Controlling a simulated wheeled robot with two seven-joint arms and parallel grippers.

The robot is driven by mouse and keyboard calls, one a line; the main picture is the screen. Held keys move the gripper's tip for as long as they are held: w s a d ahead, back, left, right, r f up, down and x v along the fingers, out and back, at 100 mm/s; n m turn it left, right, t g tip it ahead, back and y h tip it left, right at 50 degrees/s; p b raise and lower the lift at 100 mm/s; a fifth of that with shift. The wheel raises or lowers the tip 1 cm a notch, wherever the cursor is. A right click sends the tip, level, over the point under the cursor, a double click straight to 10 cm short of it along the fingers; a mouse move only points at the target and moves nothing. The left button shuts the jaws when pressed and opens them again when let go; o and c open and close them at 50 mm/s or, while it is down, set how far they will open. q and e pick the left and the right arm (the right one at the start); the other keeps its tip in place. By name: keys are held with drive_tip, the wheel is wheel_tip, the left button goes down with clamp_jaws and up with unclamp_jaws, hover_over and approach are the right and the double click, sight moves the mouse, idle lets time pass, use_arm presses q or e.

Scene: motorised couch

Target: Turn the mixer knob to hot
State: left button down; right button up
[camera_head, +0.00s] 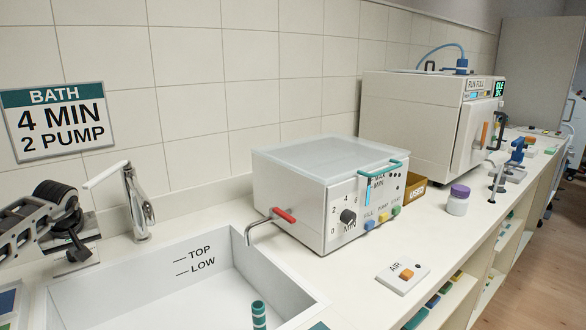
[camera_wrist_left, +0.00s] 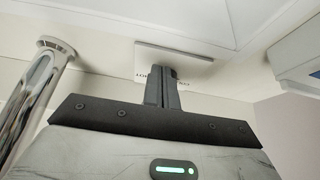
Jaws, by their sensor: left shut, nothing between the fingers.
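My left gripper (camera_head: 77,254) hangs at the left end of the counter, left of the chrome tap (camera_head: 138,205). In the left wrist view its dark fingers (camera_wrist_left: 165,85) are together with nothing between them. Their tips lie in front of a pale plate (camera_wrist_left: 178,53) with small upside-down lettering that seems to include HOT; the fingers cover part of it. I cannot make out the mixer knob itself; it may be hidden by the gripper. The tap has a pale lever (camera_head: 105,175) on top. A chrome post, likely the tap, stands left (camera_wrist_left: 40,95). My right gripper is not in view.
A sink basin (camera_head: 285,280) with TOP and LOW marks lies below the tap. A white bath unit (camera_head: 300,190) with a black dial (camera_head: 347,216) and red-handled drain pipe (camera_head: 284,215) stands right. A wall sign (camera_head: 58,121) reads BATH, 4 MIN, 2 PUMP.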

use_arm(q)
drive_tip(key=shift+w+a, duration=0.1)
drive_tip(key=shift+a, duration=0.15)
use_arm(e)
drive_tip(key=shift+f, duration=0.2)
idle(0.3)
use_arm(q)
drive_tip(key=shift+s+a+r+p, duration=0.15)
drive_tip(key=shift+s+p, duration=0.05)
drive_tip(key=shift+p, duration=0.25)
drive_tip(key=shift+s+a+p, duration=0.3)
drive_tip(key=shift+p, duration=0.15)
drive_tip(key=shift+s+a, duration=0.2)
drive_tip(key=shift+a, duration=0.1)
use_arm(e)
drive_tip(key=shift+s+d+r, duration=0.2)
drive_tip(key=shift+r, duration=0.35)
use_arm(q)
drive_tip(key=shift+a, duration=0.15)
drive_tip(key=shift+s+p, duration=0.1)
drive_tip(key=shift+p, duration=0.2)
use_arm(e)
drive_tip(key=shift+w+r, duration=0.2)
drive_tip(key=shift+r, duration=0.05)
use_arm(q)
drive_tip(key=shift+s+p, duration=0.3)
drive_tip(key=shift+p, duration=0.35)
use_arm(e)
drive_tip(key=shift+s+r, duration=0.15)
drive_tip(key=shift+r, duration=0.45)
